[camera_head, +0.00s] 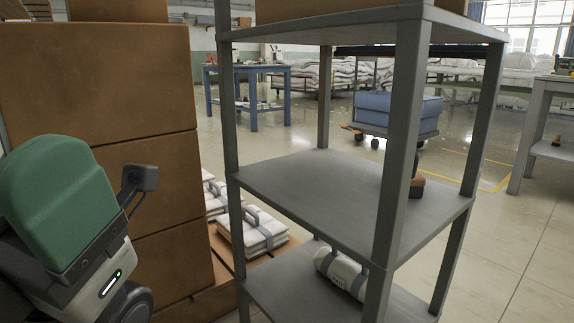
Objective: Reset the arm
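Part of my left arm (60,215), green and white with a small lit strip, comes in at the lower left. A small dark grey block (141,178) sticks out beside it. I cannot make out any gripper fingers, and my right arm is out of view. The arm is in front of a stack of large brown boxes (105,85).
A grey metal shelf rack (310,190) stands close in front. A white roll (342,270) lies on its lower shelf. Strapped white bundles (255,232) lie behind it at left. A blue padded cart (397,112) and blue table (247,70) stand farther back.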

